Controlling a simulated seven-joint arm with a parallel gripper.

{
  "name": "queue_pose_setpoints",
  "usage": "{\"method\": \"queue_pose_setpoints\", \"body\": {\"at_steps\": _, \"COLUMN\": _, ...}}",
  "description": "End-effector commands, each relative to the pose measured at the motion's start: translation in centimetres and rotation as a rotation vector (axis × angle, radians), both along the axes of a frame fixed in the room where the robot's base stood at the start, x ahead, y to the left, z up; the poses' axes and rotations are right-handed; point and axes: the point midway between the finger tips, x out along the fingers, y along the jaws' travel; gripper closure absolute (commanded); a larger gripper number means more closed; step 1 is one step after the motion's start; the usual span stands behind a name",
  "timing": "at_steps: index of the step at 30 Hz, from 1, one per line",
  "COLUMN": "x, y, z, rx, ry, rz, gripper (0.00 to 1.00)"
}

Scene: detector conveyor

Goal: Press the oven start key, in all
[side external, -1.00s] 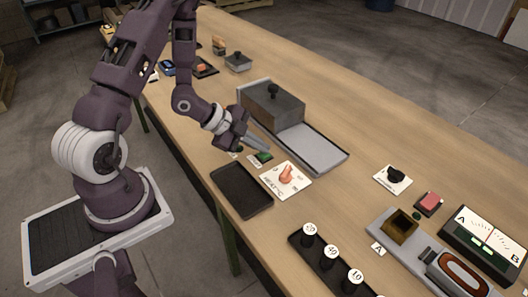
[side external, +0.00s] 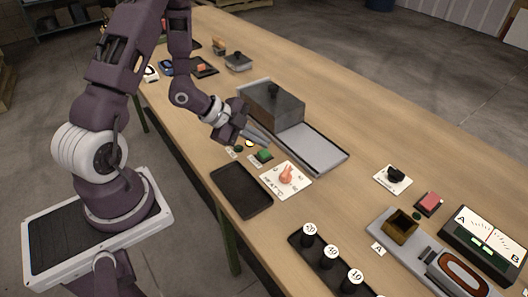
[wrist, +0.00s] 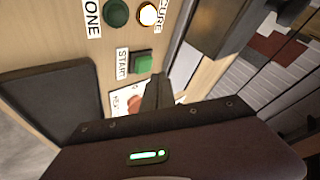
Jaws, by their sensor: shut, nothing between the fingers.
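The oven start key is a green square button (side external: 263,155) on a dark base, with a START label (wrist: 122,62) beside it in the wrist view. The green key (wrist: 142,62) shows unobstructed there. My gripper (side external: 267,142) is shut and empty, its fingertips above the table just behind the key and apart from it. In the wrist view the closed fingers (wrist: 156,92) are below and right of the key. A CURE lamp (wrist: 148,14) glows whitish-yellow; the DONE lamp (wrist: 115,12) beside it is dark green. The grey oven box (side external: 272,104) stands behind my gripper.
A grey plate (side external: 315,148) extends from the oven. A heat dial with a red knob (side external: 286,175) and an empty dark tray (side external: 241,190) lie near the key. Weights (side external: 330,255), a red button (side external: 430,199) and a meter (side external: 486,240) stand farther right.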

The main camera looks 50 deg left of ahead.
Motion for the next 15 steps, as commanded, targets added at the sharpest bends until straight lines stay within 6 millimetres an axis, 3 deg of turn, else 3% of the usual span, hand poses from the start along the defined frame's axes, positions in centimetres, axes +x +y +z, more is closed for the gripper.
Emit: {"method": "queue_pose_setpoints", "body": {"at_steps": 15, "x": 0.0, "y": 0.1, "z": 4.7, "rx": 0.002, "ry": -0.002, "rz": 0.0, "gripper": 1.0}}
